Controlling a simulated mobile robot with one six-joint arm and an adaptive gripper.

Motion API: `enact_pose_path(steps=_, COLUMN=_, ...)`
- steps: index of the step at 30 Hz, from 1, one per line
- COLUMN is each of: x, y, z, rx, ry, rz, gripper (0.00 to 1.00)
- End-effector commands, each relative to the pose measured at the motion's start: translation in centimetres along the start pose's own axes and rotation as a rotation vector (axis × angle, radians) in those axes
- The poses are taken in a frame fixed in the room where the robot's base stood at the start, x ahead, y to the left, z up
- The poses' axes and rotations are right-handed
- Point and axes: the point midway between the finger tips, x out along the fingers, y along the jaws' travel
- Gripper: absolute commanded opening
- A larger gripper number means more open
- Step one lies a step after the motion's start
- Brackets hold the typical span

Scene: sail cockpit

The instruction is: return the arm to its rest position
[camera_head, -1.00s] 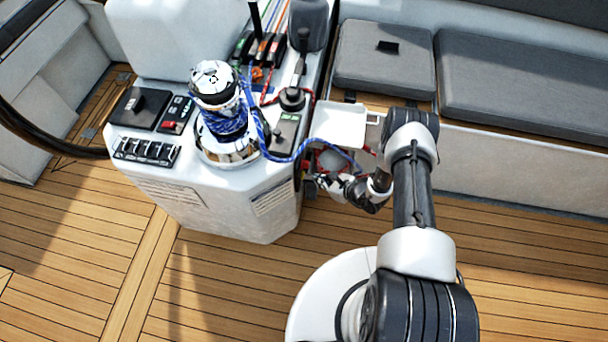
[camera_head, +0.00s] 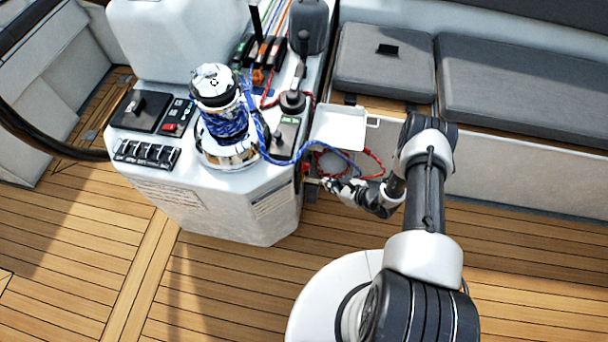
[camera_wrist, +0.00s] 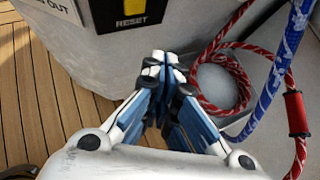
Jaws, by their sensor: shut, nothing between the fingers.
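My gripper (camera_head: 326,183) is beside the right side of the white console (camera_head: 215,205), low down, at the end of my bent arm. In the wrist view my gripper (camera_wrist: 165,62) has its blue and white fingers together, with nothing between them. The fingertips point toward the console wall, just below a black plate with a yellow patch (camera_wrist: 134,6). I cannot tell whether they touch the wall. My forearm reaches back from the console over the deck to my base.
A red rope (camera_wrist: 222,45) lies coiled right of my fingers, beside a blue rope (camera_wrist: 283,60). A white tray (camera_head: 340,128) is above my gripper. A winch (camera_head: 222,120) with blue rope stands on the console. Grey cushioned benches (camera_head: 385,58) lie behind; the teak deck (camera_head: 90,250) is clear.

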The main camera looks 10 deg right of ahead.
Motion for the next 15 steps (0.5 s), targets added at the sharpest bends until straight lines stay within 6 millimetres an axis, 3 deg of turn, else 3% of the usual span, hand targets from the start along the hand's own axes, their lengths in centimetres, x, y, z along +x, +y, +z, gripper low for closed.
enact_pose_path(steps=10, x=-0.1, y=-0.2, z=0.6, rx=-0.013, ry=-0.004, rz=0.005, gripper=0.0)
enact_pose_path(steps=13, x=-0.5, y=-0.9, z=3.5, rx=-0.071, ry=-0.023, rz=0.032, gripper=0.0)
enact_pose_path(steps=15, x=-1.3, y=-1.4, z=6.9, rx=-0.145, ry=-0.043, rz=0.068, gripper=0.0)
